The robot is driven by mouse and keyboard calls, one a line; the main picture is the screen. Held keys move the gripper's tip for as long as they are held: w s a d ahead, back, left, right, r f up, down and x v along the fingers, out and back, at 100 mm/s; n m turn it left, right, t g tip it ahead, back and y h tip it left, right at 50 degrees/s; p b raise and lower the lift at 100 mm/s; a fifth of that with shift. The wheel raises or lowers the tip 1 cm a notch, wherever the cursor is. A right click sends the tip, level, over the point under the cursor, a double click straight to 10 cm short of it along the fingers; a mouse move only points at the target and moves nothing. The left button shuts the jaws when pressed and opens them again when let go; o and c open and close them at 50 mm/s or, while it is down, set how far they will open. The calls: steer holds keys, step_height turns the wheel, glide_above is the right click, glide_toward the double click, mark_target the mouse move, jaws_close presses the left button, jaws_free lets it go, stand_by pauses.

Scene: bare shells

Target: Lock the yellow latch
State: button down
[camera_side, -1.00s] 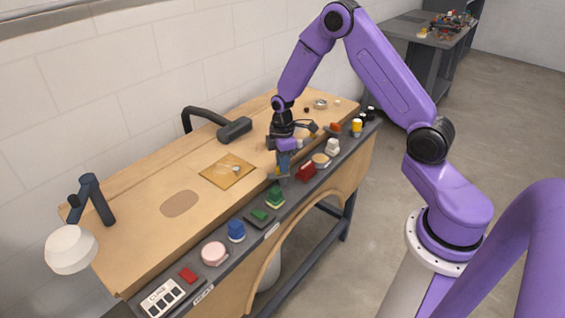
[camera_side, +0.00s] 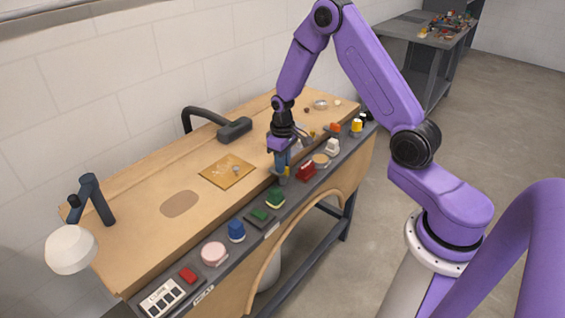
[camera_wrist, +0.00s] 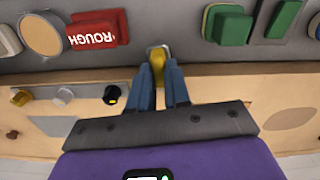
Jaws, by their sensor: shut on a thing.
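The yellow latch (camera_wrist: 157,66) is in the wrist view, on a small pale base at the edge of the grey strip along the bench front. My gripper (camera_wrist: 164,80) has its two blue fingers on either side of the latch, shut on it. In the side view my gripper (camera_side: 282,168) points down at the grey strip, and the latch shows as a small yellow spot (camera_side: 286,171) at the fingertips, partly hidden by them.
On the strip, a red block marked ROUGH (camera_wrist: 97,30) and a round tan-topped piece (camera_wrist: 42,34) flank one side; green pieces (camera_wrist: 228,25) flank the other.

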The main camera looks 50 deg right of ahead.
steer(key=shift+m, duration=0.7)
steer(key=c, duration=1.1)
jaws_free()
step_height(320, 180, up, 17)
steer(key=shift+r, duration=0.2)
